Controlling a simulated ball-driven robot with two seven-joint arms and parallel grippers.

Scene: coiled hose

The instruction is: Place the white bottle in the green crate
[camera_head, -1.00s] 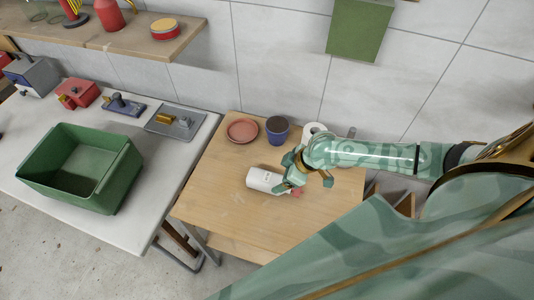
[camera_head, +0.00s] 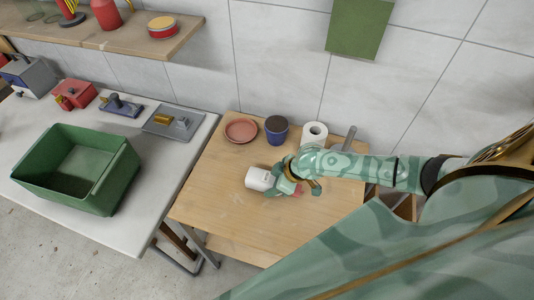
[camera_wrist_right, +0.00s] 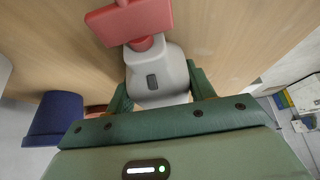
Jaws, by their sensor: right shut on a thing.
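The white bottle (camera_head: 259,179) is over the wooden table, and my right gripper (camera_head: 280,182) is shut on it. In the right wrist view the white bottle (camera_wrist_right: 157,75) sits between the two green fingers (camera_wrist_right: 160,92), with its red top toward the upper edge. Whether the bottle touches the table is hard to tell. The green crate (camera_head: 77,167) stands on the white table at the left, open at the top; the part of its inside that shows looks empty. My left gripper is not in view.
Metal and red devices line the white table's back. A gap separates the two tables. A shelf (camera_head: 150,42) hangs above.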

